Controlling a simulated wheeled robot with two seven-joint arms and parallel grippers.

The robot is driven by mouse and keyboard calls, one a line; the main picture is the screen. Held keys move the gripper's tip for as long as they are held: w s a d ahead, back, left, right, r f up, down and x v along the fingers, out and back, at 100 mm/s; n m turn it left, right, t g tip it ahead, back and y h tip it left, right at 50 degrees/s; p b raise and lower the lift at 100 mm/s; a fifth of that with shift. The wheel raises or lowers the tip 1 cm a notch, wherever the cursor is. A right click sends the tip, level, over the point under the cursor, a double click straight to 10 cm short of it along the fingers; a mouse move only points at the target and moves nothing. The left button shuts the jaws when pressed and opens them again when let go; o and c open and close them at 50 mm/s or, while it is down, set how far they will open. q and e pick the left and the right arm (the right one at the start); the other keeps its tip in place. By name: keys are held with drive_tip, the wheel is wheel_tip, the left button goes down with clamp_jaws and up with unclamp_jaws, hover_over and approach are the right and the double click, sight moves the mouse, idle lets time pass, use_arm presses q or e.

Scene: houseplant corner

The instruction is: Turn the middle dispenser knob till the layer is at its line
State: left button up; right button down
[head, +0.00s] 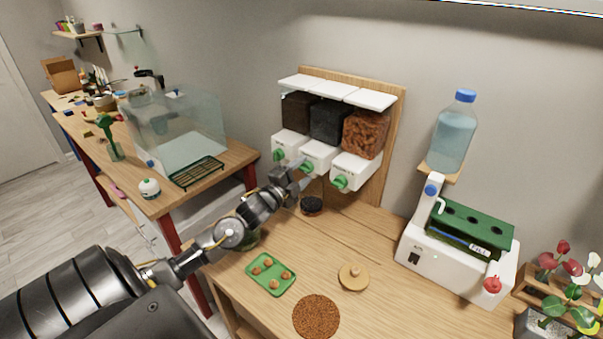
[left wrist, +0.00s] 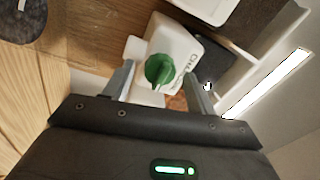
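The middle dispenser (head: 316,155) hangs on the wall board between two others and holds black material. Its green knob (head: 306,168) is partly hidden by my left gripper (head: 297,178). In the left wrist view the green knob (left wrist: 159,70) lies between the two spread fingertips (left wrist: 160,85), with gaps at its sides. It is on a white body (left wrist: 184,45) with partly readable lettering. A dark round layer (head: 312,205) shows below the dispensers, also at the left wrist view's corner (left wrist: 20,15); its container and line cannot be made out. My right gripper is out of view.
A green tray (head: 271,274) with small brown lumps, a cork lid (head: 354,277) and a round brown mat (head: 316,316) are on the table. A greenish glass thing (head: 249,240) is partly behind my left arm. A white machine (head: 458,258) stands right.

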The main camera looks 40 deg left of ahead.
use_arm(q)
drive_tip(key=shift+s, duration=0.15)
drive_tip(key=s+b, duration=0.3)
drive_tip(key=s, duration=0.7)
drive_tip(key=shift+s+f, duration=0.3)
drive_tip(key=shift+f, duration=0.1)
drive_tip(key=shift+d, duration=0.1)
